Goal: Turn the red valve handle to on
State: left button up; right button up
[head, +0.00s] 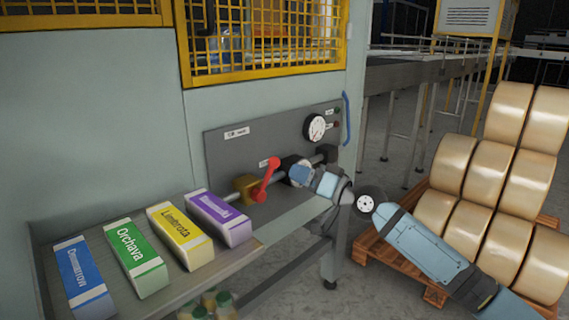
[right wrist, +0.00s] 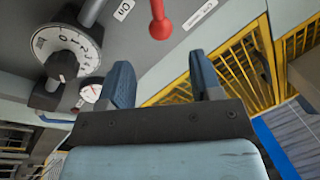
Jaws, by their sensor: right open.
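The red valve handle (head: 266,179) sits on a brass valve body (head: 245,187) on a grey panel. In the head view it stands up, tilted a little right. In the right wrist view the handle's knobbed end (right wrist: 158,24) is ahead of the fingers, with an "ON" label (right wrist: 123,10) to its left. My right gripper (head: 298,174) is just right of the handle, apart from it. In the right wrist view its two fingers (right wrist: 163,80) are spread with nothing between them. My left gripper is not in view.
A numbered dial (right wrist: 66,48) is close to the left finger. A pressure gauge (head: 316,128) and blue bar (head: 346,118) are on the panel's right. Cartons, such as the purple one (head: 219,217), lie on a shelf at left. Rolls (head: 489,168) stand on a pallet at right.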

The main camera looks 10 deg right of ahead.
jog(key=shift+v, duration=1.55)
